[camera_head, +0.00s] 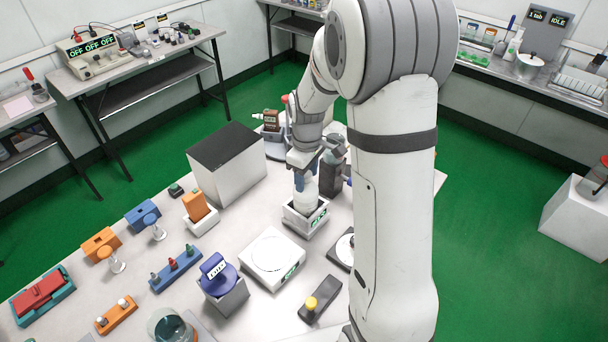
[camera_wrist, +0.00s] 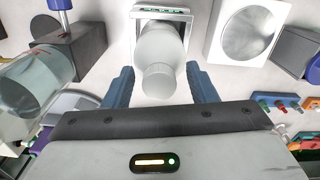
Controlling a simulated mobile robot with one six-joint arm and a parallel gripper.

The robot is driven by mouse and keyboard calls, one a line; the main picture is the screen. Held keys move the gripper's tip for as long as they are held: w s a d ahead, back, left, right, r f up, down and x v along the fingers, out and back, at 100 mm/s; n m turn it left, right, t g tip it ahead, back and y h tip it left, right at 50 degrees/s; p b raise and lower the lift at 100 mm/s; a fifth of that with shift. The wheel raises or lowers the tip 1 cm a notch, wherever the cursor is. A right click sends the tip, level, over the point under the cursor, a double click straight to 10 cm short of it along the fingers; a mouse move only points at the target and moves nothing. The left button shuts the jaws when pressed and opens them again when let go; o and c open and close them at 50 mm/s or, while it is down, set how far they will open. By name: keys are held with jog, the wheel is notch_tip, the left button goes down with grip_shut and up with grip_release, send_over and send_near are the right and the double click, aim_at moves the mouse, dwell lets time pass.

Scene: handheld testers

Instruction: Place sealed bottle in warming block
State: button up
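A pale, capped bottle (camera_head: 307,199) stands upright in a small white block with a green display (camera_head: 304,223), which looks like the warming block. In the wrist view the bottle (camera_wrist: 160,48) rises from the block (camera_wrist: 163,13), its rounded cap toward the camera. My gripper (camera_head: 306,181) is just above and around the bottle's upper part. In the wrist view its blue fingers (camera_wrist: 161,78) are spread on either side of the cap, with visible gaps. The bottle's base is hidden inside the block.
A white device with a round plate (camera_head: 272,256) stands close in front of the block. A dark-topped box (camera_head: 228,160) is behind left, and a dark block (camera_head: 331,178) is just right of the bottle. A blue-lidded container (camera_head: 222,280) and racks crowd the table's left.

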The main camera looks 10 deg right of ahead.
notch_tip(320, 180, up, 12)
jog(key=s+r+m+t, duration=0.1)
jog(key=s+m+t, duration=0.2)
jog(key=s+m, duration=0.6)
jog(key=s, duration=1.2)
jog(key=shift+s+a+r+b, duration=0.15)
jog(key=shift+a+b, duration=0.15)
jog(key=shift+b, duration=0.1)
dwell(0.6)
